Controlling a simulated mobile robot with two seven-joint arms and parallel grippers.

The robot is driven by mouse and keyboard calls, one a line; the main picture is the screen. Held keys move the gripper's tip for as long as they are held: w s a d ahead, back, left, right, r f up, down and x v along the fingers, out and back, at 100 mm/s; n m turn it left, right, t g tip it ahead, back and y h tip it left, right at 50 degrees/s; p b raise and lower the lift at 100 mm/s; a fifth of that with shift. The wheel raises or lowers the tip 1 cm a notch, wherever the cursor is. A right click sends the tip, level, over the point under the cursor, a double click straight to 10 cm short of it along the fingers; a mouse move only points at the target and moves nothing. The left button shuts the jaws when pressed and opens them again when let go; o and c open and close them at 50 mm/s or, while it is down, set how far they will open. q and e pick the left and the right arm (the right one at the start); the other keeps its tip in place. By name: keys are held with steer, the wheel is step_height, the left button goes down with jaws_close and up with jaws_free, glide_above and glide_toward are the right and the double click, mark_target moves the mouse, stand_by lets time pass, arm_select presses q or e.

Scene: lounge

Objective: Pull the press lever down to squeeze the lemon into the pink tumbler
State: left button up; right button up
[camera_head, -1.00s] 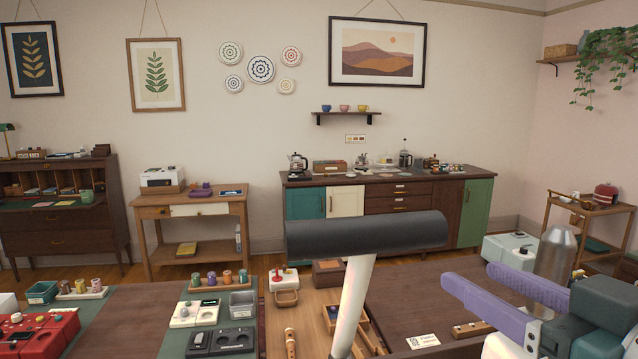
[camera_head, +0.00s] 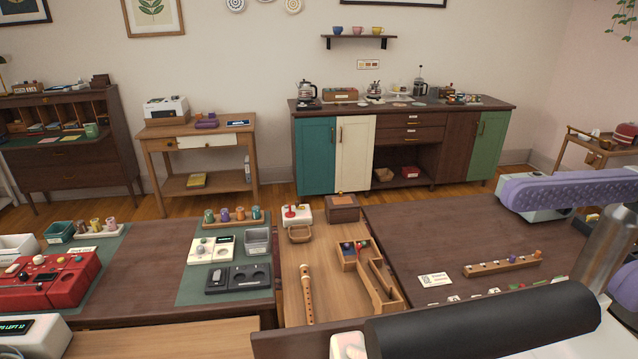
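A thick black cylinder (camera_head: 490,325), which looks like the press lever's grip, lies close to me across the bottom right and slopes slightly up to the right. The frame cuts off the lower parts around it. My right gripper (camera_head: 570,192) comes in from the right edge above the black cylinder, apart from it in the picture. A long purple finger shows; the rest is cut off, so its opening cannot be judged. My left gripper is not in view. I cannot make out the lemon or the pink tumbler.
A grey metal cylinder (camera_head: 607,240) stands at the right edge near the purple finger. A wooden rack (camera_head: 503,264) and a card (camera_head: 435,280) lie on the dark table. A wooden flute (camera_head: 307,295) and a red device (camera_head: 50,282) are further left.

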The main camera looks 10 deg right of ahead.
steer(key=a+p, duration=0.6)
steer(key=a, duration=0.3)
steer(key=shift+s+a+f, duration=0.25)
steer(key=shift+s, duration=0.05)
steer(key=shift+c, duration=0.3)
jaws_close()
stand_by(0.9)
steer(key=shift+o, duration=0.3)
jaws_free()
